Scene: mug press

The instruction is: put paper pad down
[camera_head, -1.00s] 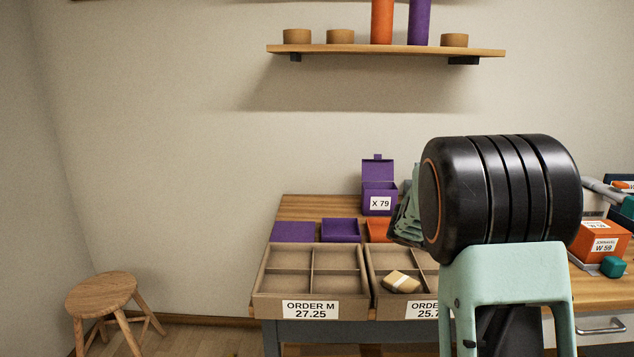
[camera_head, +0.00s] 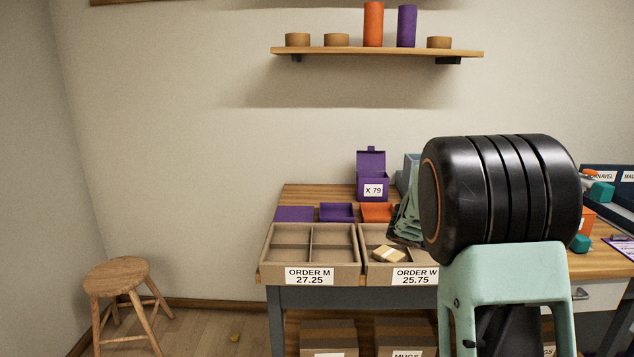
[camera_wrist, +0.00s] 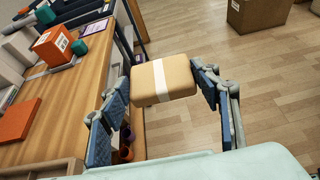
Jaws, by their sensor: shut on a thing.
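A tan paper pad (camera_wrist: 178,78) with a white band shows in the wrist view between the two blue finger pads of my gripper (camera_wrist: 163,84). My gripper is shut on it and holds it up, with the wooden floor behind it. In the head view my arm hides the held pad and the fingertips. A similar banded pad (camera_head: 389,254) lies in the ORDER W tray (camera_head: 413,276), apart from my gripper.
The ORDER M tray (camera_head: 309,276) stands empty at the table's left. Behind the trays are purple and orange pieces and a purple X 79 box (camera_head: 373,190). An orange box (camera_wrist: 55,46) stands on the table (camera_wrist: 75,98). A stool (camera_head: 117,275) stands at left.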

